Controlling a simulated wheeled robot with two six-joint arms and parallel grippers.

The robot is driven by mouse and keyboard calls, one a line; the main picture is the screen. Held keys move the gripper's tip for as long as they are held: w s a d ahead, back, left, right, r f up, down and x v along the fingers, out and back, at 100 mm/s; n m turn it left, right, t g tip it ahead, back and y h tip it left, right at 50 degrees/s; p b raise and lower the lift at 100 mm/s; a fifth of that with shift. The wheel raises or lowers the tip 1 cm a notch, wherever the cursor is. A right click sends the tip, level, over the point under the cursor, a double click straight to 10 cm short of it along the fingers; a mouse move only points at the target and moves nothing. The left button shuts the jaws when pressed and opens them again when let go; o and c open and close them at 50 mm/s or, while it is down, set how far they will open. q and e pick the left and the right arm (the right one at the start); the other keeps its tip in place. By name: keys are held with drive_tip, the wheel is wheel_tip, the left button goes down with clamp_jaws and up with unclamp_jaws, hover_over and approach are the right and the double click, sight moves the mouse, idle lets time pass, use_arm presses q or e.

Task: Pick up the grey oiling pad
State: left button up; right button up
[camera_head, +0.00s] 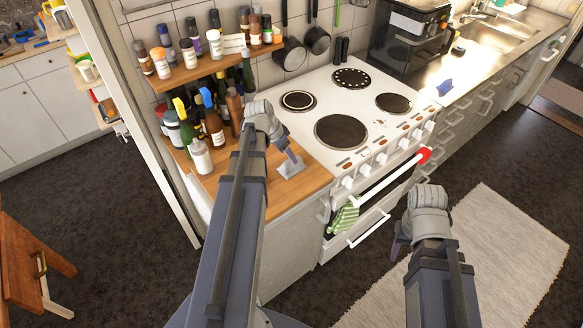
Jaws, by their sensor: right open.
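The grey oiling pad (291,167) appears as a small pale grey piece on the wooden counter, left of the cooker. My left gripper (293,160) points down right at the pad; its fingers are small and partly hidden, so I cannot tell whether they touch or grip it. My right gripper (399,246) is open and empty, low in front of the cooker, well away from the pad.
Several bottles (213,128) crowd the counter's left and back. The white cooker (345,130) adjoins on the right, with a red item (424,155) and a green striped cloth (344,217) at its front. A pale rug (490,260) lies on the floor.

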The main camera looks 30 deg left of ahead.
use_arm(q)
drive_tip(key=shift+b+x, duration=2.4)
drive_tip(key=shift+x, duration=0.25)
drive_tip(key=shift+r, duration=0.15)
clamp_jaws()
